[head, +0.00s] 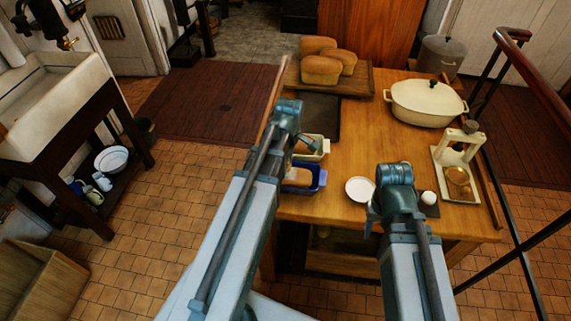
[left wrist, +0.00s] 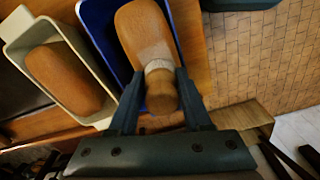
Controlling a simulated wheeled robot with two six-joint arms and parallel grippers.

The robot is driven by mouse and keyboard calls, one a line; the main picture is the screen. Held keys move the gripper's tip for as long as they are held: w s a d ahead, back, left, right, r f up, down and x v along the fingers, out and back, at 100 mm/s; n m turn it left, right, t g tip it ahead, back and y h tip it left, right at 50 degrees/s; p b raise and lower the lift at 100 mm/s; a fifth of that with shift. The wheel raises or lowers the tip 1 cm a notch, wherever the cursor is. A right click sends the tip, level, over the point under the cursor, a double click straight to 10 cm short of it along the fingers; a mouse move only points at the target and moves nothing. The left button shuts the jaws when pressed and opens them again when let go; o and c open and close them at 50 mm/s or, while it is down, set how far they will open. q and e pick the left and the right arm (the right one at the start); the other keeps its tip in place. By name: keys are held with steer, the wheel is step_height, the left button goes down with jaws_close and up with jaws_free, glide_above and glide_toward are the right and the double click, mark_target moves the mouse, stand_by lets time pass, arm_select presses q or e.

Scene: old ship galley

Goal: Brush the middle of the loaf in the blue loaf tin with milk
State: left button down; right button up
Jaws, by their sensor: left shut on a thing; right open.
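The blue loaf tin (head: 322,180) holds a brown loaf (head: 297,177) near the table's left front edge. In the left wrist view, the blue tin (left wrist: 98,32) and its loaf (left wrist: 142,28) lie just beyond my left gripper (left wrist: 158,82). That gripper is shut on a brush with a rounded wooden handle (left wrist: 160,98) and pale end (left wrist: 157,66). The pale end overlaps the loaf's near half; I cannot tell whether it touches. My right gripper (head: 371,217) is open beside a round white dish (head: 360,189); its fingers are mostly hidden by the arm.
A cream tin (left wrist: 22,25) with another loaf (left wrist: 62,78) stands left of the blue tin. The table (head: 350,130) also carries an egg (head: 429,197), a lidded cream casserole (head: 425,100), several loaves (head: 321,70) on a board, and a cream stand (head: 455,150) at right.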

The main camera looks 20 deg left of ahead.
mark_target(296, 174)
arm_select(q)
steer(key=shift+w+d, duration=0.2)
steer(key=shift+d, duration=0.6)
steer(key=shift+w+a, duration=0.2)
steer(key=shift+w, duration=0.45)
steer(key=shift+w+a, duration=0.2)
steer(key=shift+w, duration=0.5)
steer(key=shift+w+a, duration=0.2)
steer(key=shift+w, duration=0.45)
steer(key=shift+w+d+f, duration=0.15)
steer(key=shift+w+d, duration=0.05)
steer(key=shift+d, duration=0.6)
steer(key=shift+s+d, duration=0.3)
steer(key=shift+s, duration=0.7)
steer(key=shift+s+d, duration=0.25)
steer(key=shift+s, duration=0.75)
step_height(296, 174, up, 6)
steer(key=p, duration=0.5)
steer(key=shift+p, duration=0.35)
